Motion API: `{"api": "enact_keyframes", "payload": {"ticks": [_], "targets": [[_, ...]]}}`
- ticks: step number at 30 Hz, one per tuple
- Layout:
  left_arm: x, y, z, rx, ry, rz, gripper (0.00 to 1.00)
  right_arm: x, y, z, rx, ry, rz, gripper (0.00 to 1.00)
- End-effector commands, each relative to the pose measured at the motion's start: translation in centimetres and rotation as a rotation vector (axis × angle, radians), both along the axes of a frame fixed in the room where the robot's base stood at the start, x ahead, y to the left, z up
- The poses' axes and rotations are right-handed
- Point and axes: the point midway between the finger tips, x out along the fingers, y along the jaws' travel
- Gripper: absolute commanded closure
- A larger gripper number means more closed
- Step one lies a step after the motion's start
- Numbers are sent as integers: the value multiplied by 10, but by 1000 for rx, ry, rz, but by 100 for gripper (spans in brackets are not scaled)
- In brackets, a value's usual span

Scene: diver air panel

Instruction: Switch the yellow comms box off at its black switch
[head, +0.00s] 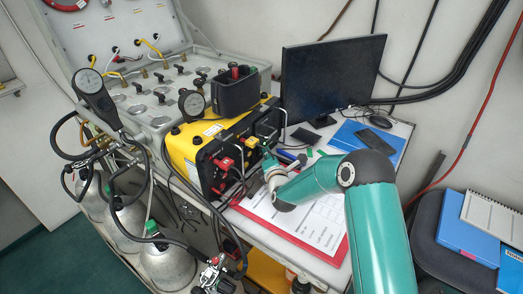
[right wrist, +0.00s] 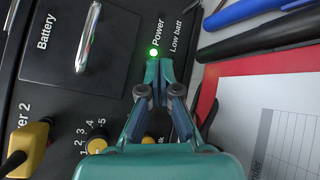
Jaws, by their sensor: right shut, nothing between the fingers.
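The yellow comms box (head: 183,146) stands on the table in the head view, its black front panel (head: 222,154) facing right. In the right wrist view the black panel (right wrist: 110,45) fills the left side, with a lit green light (right wrist: 154,53) beside the word Power and a Low batt label. My right gripper (right wrist: 160,68) is shut and empty, its fingertips over the panel just below the green light. In the head view it (head: 268,158) is at the panel's right end. I cannot make out the black switch; the gripper covers part of the panel. My left gripper is not in view.
A black bin (head: 234,92) sits on top of the box. A red clipboard (head: 334,257) with papers and pens lies right of the panel. A monitor (head: 330,80) stands behind. Hoses and gas cylinders (head: 168,264) are at the left and front.

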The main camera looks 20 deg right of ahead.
Motion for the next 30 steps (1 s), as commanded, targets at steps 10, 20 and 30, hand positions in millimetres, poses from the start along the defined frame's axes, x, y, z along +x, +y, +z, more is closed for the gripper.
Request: {"api": "enact_keyframes", "payload": {"ticks": [10,20,30], "targets": [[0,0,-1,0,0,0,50,2,2,0,0,0,1,100],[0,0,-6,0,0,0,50,-3,-2,-2,0,0,1,100],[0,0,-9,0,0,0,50,-10,-5,-1,0,0,2,100]]}}
